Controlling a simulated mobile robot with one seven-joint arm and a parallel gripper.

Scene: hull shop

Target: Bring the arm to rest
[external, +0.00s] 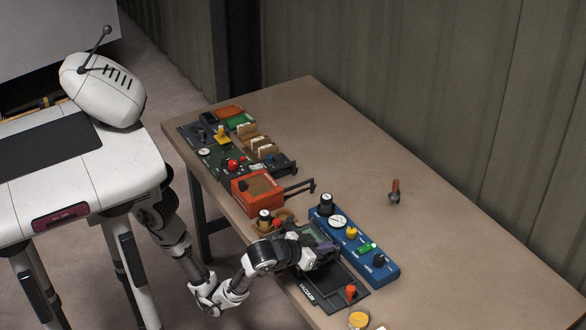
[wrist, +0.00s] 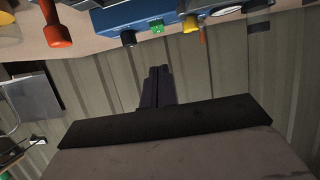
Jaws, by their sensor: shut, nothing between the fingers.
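My gripper (external: 325,255) is at the end of my arm, over the dark panel box (external: 345,283) near the front edge of the table. In the wrist view the dark fingers of my gripper (wrist: 157,72) are together, with nothing between them. A blue control box (external: 378,268) with knobs lies just beyond the gripper; in the wrist view the blue box (wrist: 110,20) shows along the top edge. My arm is bent at the elbow and reaches over the table's edge. Whether the fingers touch the panel is not clear.
An orange box (external: 256,192) with a dark handle, an orange-red knob (external: 351,291) and a yellow round thing (external: 359,320) are near the arm. A small brown-handled tool (external: 395,190) stands farther back. The table's (external: 480,250) right side is clear. A corrugated wall (external: 430,90) stands behind.

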